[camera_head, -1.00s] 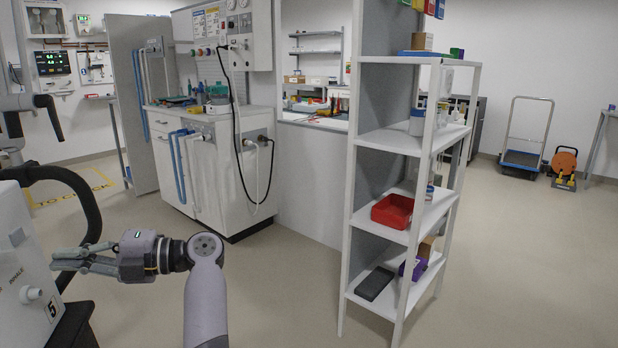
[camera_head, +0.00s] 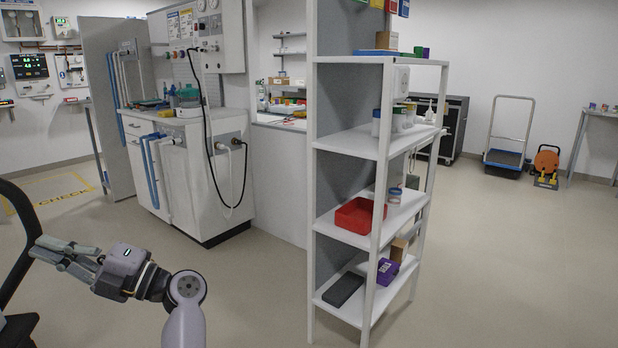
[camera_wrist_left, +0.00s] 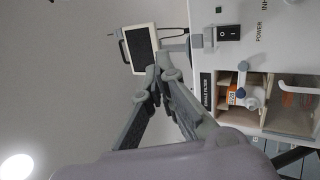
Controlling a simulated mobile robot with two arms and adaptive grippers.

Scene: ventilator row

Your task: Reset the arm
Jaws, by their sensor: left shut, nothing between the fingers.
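My left gripper (camera_head: 62,252) reaches in from the bottom of the head view and points left, with its fingers together and nothing held. It is above the floor at the lower left, beside a black curved hose (camera_head: 18,250). In the left wrist view its fingertips (camera_wrist_left: 158,72) meet in the middle, also empty. Behind them there is a white panel (camera_wrist_left: 255,35) with a power switch (camera_wrist_left: 229,33) and a small dark screen (camera_wrist_left: 143,47) in a pale frame. My right gripper is not in view.
A white shelf unit (camera_head: 349,144) stands at centre right, holding a red bin (camera_head: 358,216) and small boxes. A white cabinet (camera_head: 190,180) with blue hoses stands behind my left arm. A hand cart (camera_head: 507,158) is far right. The floor between is open.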

